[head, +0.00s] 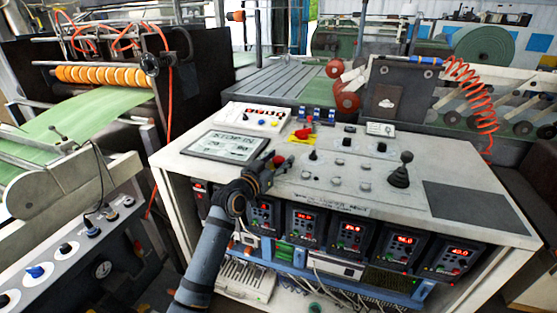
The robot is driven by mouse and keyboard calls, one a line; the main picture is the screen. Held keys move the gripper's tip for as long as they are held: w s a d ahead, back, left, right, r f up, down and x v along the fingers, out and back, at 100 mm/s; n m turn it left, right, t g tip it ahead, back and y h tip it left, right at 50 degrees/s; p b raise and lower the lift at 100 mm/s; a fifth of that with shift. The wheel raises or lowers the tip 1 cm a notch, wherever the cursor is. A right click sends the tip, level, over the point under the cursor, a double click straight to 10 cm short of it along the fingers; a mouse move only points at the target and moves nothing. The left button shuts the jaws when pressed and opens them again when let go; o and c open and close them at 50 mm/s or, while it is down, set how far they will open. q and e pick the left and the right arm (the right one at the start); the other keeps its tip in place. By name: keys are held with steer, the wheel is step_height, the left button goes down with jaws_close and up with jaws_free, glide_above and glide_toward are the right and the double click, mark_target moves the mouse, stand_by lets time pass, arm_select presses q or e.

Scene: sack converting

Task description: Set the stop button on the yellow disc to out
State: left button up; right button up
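The stop button (304,131) is a red knob on a yellow disc, on the top of the white console, behind the flat screen's right end. It is small here, and I cannot tell whether it is in or out. My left gripper (274,163) reaches in from the lower left over the console's front edge. It is nearer to me than the yellow disc, apart from it in the picture. A red spot shows at its tip; I cannot tell what it belongs to. The fingers are too small and dark to show their opening. My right gripper is not in view.
The console top (455,170) also bears a flat screen (222,146), a white button box (254,116), a black joystick (401,170), several small knobs and a dark mat (474,206). A red coiled hose (472,90) hangs behind. Machine rollers (105,74) stand left.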

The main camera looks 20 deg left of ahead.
arm_select(q)
jaws_close()
steer(key=shift+r+p, duration=0.5)
steer(key=shift+r, duration=0.05)
steer(key=shift+o, duration=1.2)
jaws_free()
steer(key=shift+o, duration=0.2)
steer(key=shift+f, duration=0.1)
